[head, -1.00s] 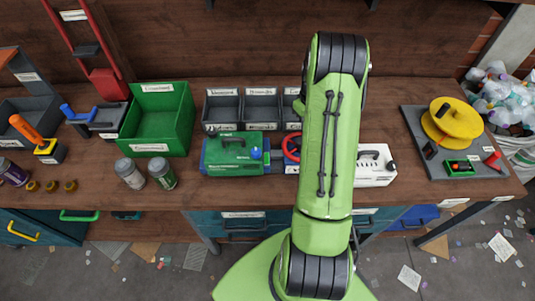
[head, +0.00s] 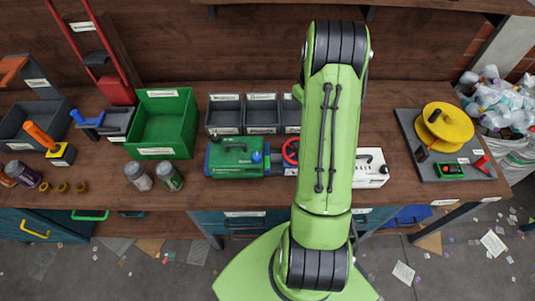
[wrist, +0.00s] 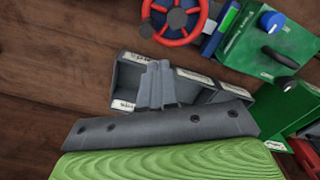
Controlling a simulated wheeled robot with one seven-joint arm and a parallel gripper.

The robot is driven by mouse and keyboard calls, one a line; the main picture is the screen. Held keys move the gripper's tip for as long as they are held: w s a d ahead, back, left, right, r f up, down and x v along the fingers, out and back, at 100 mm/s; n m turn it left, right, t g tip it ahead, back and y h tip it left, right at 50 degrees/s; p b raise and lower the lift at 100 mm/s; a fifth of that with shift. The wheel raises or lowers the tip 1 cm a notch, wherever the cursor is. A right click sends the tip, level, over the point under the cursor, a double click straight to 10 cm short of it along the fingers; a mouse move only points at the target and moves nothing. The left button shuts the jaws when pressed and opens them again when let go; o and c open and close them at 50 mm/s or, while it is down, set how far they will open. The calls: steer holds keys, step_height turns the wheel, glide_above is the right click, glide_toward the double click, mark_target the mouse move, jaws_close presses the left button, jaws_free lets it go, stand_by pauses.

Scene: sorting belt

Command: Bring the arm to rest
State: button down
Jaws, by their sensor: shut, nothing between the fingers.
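My green arm stands upright through the middle of the head view, bent at a dark joint near the top, and hides part of the bench. My gripper (wrist: 158,84) shows in the wrist view with its grey fingers together and nothing between them. It is hidden behind the arm in the head view. In the wrist view the fingers appear in front of the grey bins (wrist: 207,78); the gap to them cannot be told.
The wooden bench (head: 285,190) holds a green crate (head: 162,153), a green machine (head: 235,170), a red handwheel (wrist: 176,40), a white unit (head: 371,180) and two jars. A dark board (head: 408,128) bears a yellow spool (head: 444,125). Bare bench shows right of the white unit.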

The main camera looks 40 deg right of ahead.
stand_by(0.4)
steer(key=s+a+r+t+h, duration=0.1)
steer(key=s+a+r+t, duration=0.1)
steer(key=a+r, duration=1.4)
steer(key=s+a+r+t, duration=0.1)
steer(key=s+a+r, duration=0.1)
steer(key=s+a, duration=0.4)
steer(key=s+a+r+t+y, duration=0.1)
steer(key=s+a+r+t, duration=0.1)
steer(key=s+a, duration=0.5)
steer(key=s, duration=0.3)
steer(key=shift+a+r+n+t, duration=0.25)
steer(key=shift+a+n+t, duration=0.05)
steer(key=shift+n, duration=0.1)
steer(key=shift+d, duration=0.1)
